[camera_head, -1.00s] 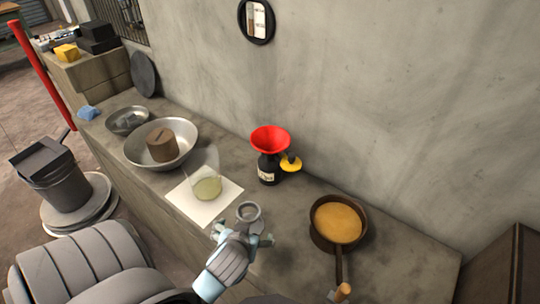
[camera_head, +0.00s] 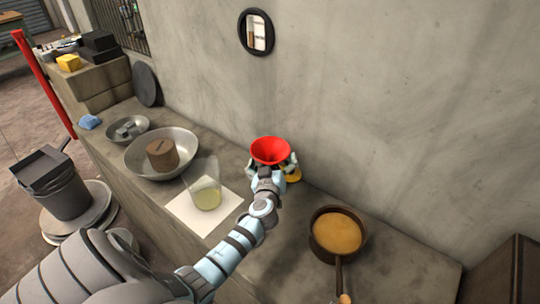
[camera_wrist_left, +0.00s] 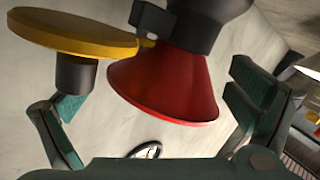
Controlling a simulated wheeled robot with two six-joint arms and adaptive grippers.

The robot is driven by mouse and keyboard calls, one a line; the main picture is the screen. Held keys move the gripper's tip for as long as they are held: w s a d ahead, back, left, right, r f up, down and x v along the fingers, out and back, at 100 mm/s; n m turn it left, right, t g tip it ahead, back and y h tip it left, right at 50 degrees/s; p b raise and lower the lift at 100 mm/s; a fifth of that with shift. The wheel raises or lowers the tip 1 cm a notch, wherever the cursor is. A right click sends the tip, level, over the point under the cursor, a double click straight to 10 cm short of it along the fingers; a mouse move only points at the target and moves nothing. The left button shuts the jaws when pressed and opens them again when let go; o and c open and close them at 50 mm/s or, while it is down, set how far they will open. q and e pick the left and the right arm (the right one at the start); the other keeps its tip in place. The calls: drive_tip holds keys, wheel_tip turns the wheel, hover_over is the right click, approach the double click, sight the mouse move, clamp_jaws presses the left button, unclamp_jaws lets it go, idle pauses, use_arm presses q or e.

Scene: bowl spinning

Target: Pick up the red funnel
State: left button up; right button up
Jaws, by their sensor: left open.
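The red funnel (camera_head: 269,150) sits wide mouth up on a dark bottle near the wall in the head view. In the left wrist view the funnel (camera_wrist_left: 165,85) appears inverted, with part of the dark bottle (camera_wrist_left: 205,12) above it. My left gripper (camera_head: 277,172) is open at the funnel, on its near side. In the wrist view its fingers (camera_wrist_left: 160,92) stand on either side of the funnel, with gaps visible. In the head view the gripper hides most of the bottle. My right gripper is not in view.
A yellow round part (camera_head: 294,175) on the bottle shows beside the left finger in the wrist view (camera_wrist_left: 75,35). A glass beaker (camera_head: 206,195) stands left of my arm on white paper (camera_head: 184,212). A pan (camera_head: 338,232) is right; a metal bowl (camera_head: 135,158) is left.

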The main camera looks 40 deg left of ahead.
sight(275, 147)
use_arm(q)
drive_tip(key=x, duration=0.4)
drive_tip(key=shift+a, duration=0.15)
drive_tip(key=shift+s+r, duration=0.1)
drive_tip(key=shift+s, duration=0.05)
drive_tip(key=c, duration=0.9)
